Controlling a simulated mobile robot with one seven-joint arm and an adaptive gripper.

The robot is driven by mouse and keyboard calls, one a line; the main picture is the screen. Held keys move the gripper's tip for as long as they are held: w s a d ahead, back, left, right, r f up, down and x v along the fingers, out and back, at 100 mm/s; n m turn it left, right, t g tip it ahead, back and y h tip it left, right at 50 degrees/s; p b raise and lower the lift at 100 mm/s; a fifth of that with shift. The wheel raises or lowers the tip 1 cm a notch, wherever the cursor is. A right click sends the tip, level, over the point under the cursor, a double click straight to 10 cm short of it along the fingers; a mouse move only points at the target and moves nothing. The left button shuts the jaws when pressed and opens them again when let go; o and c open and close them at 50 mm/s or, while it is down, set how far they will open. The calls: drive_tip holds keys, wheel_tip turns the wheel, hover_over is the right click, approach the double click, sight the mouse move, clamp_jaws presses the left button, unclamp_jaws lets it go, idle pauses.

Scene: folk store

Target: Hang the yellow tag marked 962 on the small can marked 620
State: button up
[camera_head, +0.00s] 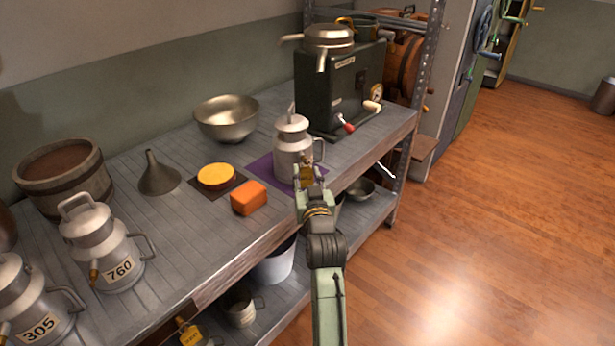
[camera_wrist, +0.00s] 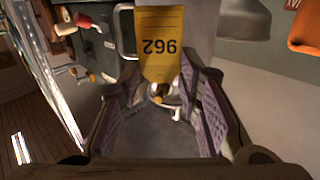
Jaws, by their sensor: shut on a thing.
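The yellow tag marked 962 (camera_wrist: 161,45) is held at its narrow end between the finger pads of my gripper (camera_wrist: 160,103), its number upside down in the wrist view. In the head view my gripper (camera_head: 306,182) is in front of a small grey metal can (camera_head: 291,148) on a purple mat (camera_head: 262,167). That can's number does not show. The can's grey body (camera_wrist: 190,22) and side handle (camera_wrist: 125,30) are behind the tag in the wrist view. Whether the tag touches the can I cannot tell.
Cans marked 760 (camera_head: 105,250) and 305 (camera_head: 32,305) stand at the left. An orange block (camera_head: 248,198), a yellow round piece (camera_head: 216,175), a funnel (camera_head: 158,176) and a metal bowl (camera_head: 226,120) are on the bench. A dark green machine (camera_head: 335,90) stands behind the near can.

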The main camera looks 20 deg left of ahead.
drive_tip(key=o, duration=1.2)
